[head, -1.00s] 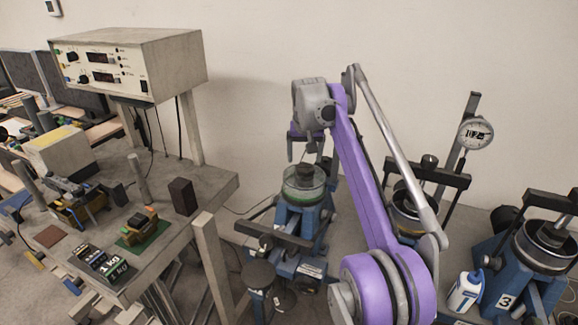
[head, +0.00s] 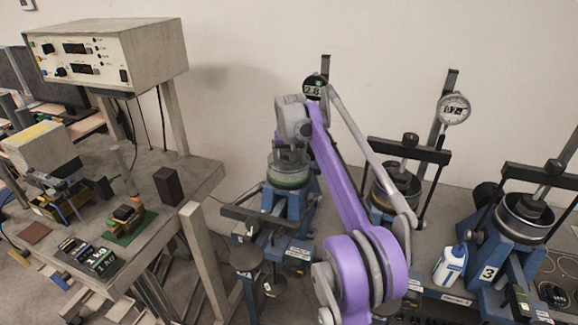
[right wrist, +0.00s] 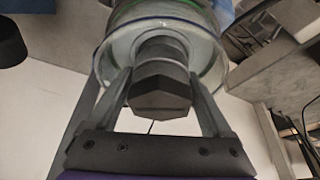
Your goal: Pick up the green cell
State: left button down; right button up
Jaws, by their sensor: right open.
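The green cell (head: 290,180) is a round clear-walled cell with a green ring, seated on a blue stand in the head view. In the right wrist view the cell (right wrist: 208,45) is at the top, with a dark hexagonal knob (right wrist: 160,88) on its axis. My right gripper (head: 290,150) is at the top of the cell. It is open, and in the right wrist view the two fingers of the gripper (right wrist: 160,100) stand on either side of the knob. Contact cannot be told. The left gripper is not in view.
More blue stands with cells (head: 525,215) and dial gauges (head: 454,108) stand to the right. A white bottle (head: 450,265) is between them. A bench (head: 205,180) with a meter box (head: 110,55) and weights is at the left. A dark crossbar (head: 258,220) lies before the cell.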

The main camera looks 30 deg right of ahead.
jog(key=shift+w+f, duration=0.1)
jog(key=shift+f, duration=0.05)
grip_shut()
dwell(0.4)
